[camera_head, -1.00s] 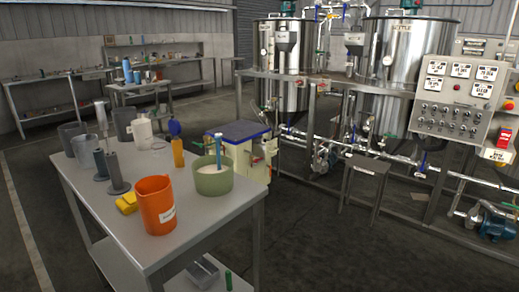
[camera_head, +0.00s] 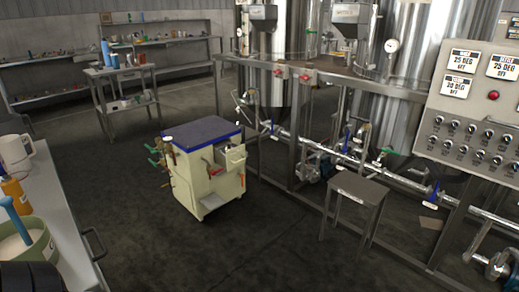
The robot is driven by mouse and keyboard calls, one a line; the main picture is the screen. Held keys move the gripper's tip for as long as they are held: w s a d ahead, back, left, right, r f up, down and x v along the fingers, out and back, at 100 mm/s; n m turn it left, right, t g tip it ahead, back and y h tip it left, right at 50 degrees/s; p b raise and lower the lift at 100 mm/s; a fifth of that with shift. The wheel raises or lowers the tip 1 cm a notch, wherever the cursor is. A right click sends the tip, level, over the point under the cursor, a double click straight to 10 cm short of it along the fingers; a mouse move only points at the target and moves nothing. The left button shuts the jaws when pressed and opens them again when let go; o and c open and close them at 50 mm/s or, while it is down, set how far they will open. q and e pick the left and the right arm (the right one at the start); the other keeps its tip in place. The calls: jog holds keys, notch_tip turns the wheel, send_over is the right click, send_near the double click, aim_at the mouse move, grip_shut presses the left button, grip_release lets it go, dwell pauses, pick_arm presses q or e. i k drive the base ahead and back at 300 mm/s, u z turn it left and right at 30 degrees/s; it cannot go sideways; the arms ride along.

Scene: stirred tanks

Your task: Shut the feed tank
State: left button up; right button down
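Two steel tanks stand behind a pipe frame. The left tank (camera_head: 292,45) and the right tank (camera_head: 425,50) are cut off by the top edge, so their lids and name labels are out of view. I cannot tell which is the feed tank. Red handles (camera_head: 304,77) sit on the frame rail before the left tank. A blue valve handle (camera_head: 347,137) and a green valve handle (camera_head: 387,150) sit on the lower pipes. Whether these valves are open or shut is too small to tell. Neither of my grippers is in view.
A cream cart (camera_head: 207,175) with a blue-edged top stands left of the pipe frame. A small grey stool (camera_head: 358,188) stands before the pipes. The control panel (camera_head: 470,100) is at right. A workbench (camera_head: 75,245) edges the left. Floor between is clear.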

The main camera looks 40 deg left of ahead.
aim_at(232, 158)
jog(key=i, duration=1.1)
jog(key=u, duration=1.8)
jog(key=i, duration=1.4)
jog(key=u, duration=0.7)
jog(key=i, duration=0.7)
jog(key=u, duration=0.3)
